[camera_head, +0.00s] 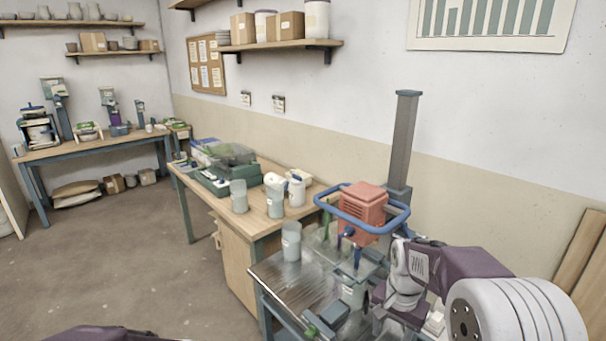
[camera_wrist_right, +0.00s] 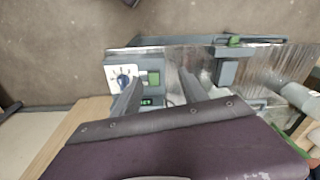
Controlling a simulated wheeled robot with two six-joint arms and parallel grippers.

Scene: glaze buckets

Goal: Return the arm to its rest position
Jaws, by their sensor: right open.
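My right arm (camera_head: 470,270) comes in from the right in the head view, its wrist low over the metal-topped stand below the red mixer. My right gripper (camera_wrist_right: 157,82) is open in the right wrist view, with its two grey fingers apart and nothing held between them.
The red mixer (camera_head: 362,206) with a blue ring handle hangs on a grey column (camera_head: 404,140) close to my right arm. A translucent cup (camera_head: 291,241) stands on the metal stand top (camera_head: 290,281). Several containers stand on the wooden bench (camera_head: 262,222). Floor at left is clear.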

